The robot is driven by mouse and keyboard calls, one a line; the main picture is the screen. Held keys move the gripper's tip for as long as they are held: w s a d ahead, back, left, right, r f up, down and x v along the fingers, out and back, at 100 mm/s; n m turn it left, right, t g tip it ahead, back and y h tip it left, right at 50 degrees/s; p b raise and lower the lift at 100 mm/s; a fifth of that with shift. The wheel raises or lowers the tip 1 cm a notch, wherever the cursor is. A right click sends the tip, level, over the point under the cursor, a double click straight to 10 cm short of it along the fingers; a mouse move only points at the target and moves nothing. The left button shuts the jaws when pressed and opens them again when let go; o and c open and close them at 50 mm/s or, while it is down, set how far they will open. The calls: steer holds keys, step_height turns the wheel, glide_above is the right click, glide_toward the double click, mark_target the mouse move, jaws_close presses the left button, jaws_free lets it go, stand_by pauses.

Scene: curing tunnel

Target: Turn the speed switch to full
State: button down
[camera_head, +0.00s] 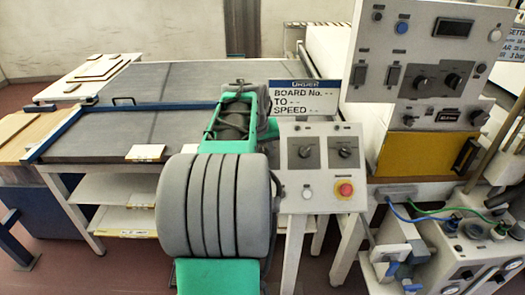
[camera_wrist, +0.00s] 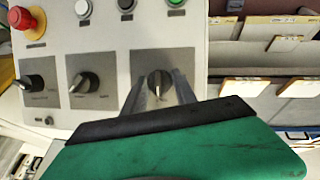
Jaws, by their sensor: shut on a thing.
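A pale control panel (camera_head: 322,170) stands in the middle of the head view, with two dark rotary switches in sight (camera_head: 305,152) (camera_head: 345,152). In the wrist view the panel (camera_wrist: 62,50) appears upside down with three rotary switches in a row. The rightmost rotary switch (camera_wrist: 158,80) is between the two fingers of my gripper (camera_wrist: 160,93), which is shut on it. Its pointer looks roughly upright in that view. Its label is too small to read, so I cannot tell its setting. My arm hides this switch in the head view.
A red emergency stop (camera_head: 345,189) and a white button (camera_head: 308,193) sit on the panel; a green button (camera_wrist: 175,3) shows in the wrist view. A taller console (camera_head: 425,55) stands right. A grey conveyor bed (camera_head: 105,132) and shelves lie left.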

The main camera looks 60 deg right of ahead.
steer(key=shift+m, duration=0.3)
steer(key=shift+s+d+m+t+y+b, duration=0.1)
steer(key=shift+m+t+y+b, duration=0.2)
steer(key=shift+m+b, duration=0.4)
steer(key=shift+s+r+m+t, duration=0.15)
steer(key=shift+m+t, duration=0.35)
steer(key=shift+m, duration=0.6)
steer(key=m+t+y+p, duration=0.1)
steer(key=m+p, duration=0.2)
steer(key=shift+r, duration=0.2)
steer(key=shift+d+f+m+t+p, duration=0.1)
steer(key=shift+f+m+t+p, duration=0.1)
steer(key=shift+m+t+p, duration=1.05)
steer(key=shift+m+g+p, duration=0.35)
steer(key=shift+m, duration=0.1)
steer(key=c, duration=1.3)
jaws_free()
steer(key=shift+o, duration=0.2)
steer(key=shift+f, duration=0.1)
